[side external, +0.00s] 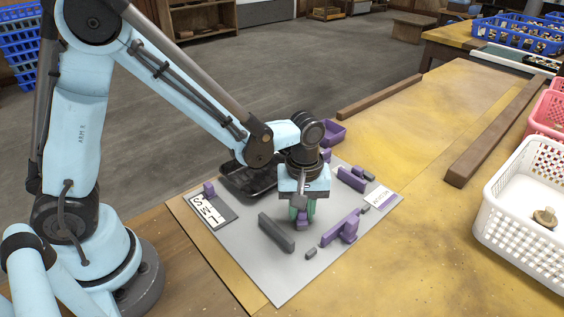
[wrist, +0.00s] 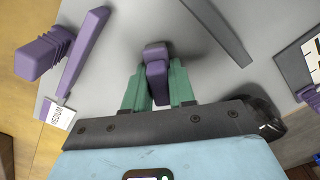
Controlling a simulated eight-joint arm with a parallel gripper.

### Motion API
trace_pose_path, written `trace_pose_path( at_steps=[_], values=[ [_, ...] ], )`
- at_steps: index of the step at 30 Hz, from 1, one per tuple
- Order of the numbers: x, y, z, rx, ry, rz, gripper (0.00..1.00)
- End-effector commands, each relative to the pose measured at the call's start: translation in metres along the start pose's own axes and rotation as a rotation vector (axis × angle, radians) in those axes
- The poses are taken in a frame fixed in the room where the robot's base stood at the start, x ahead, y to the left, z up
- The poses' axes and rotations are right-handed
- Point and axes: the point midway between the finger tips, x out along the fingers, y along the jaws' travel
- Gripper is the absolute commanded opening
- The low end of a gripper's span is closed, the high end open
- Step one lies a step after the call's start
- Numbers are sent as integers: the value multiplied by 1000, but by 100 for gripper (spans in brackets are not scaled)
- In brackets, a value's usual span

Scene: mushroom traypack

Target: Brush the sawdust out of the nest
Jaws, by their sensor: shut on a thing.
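My gripper (side external: 302,208) points down over the grey board (side external: 268,275). Its green fingers (wrist: 157,92) are closed on a small purple block with a dark grey end (wrist: 157,70); the purple part also shows low between the fingers in the side view (side external: 302,222). I cannot tell whether this piece is a brush, or whether it touches the board. A long purple bar (wrist: 83,50) and a ribbed purple block (wrist: 40,58) lie to the left in the wrist view. A dark grey bar (side external: 276,233) lies near the gripper. No sawdust can be made out, and I cannot tell which part is the nest.
A black tray (side external: 245,182) and a lettered card (side external: 207,211) are on the board's left side. A purple box (side external: 331,131) is behind the gripper. A white basket (side external: 505,226) with a mushroom (side external: 545,217) stands at right. The yellow tabletop between board and basket is clear.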

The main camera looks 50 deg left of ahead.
Motion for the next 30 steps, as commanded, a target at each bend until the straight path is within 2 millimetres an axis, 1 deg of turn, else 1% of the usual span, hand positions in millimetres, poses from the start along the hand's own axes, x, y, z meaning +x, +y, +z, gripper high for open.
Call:
trace_pose_path(
  at_steps=[6,8,10,24,30],
  values=[
    [0,-16,13,1,0,0,0],
    [-5,-14,12,0,0,0,0],
    [-23,-16,12,0,0,0,0],
    [-64,-15,12,0,0,0,0],
    [-78,-15,12,0,0,0,0]
  ],
)
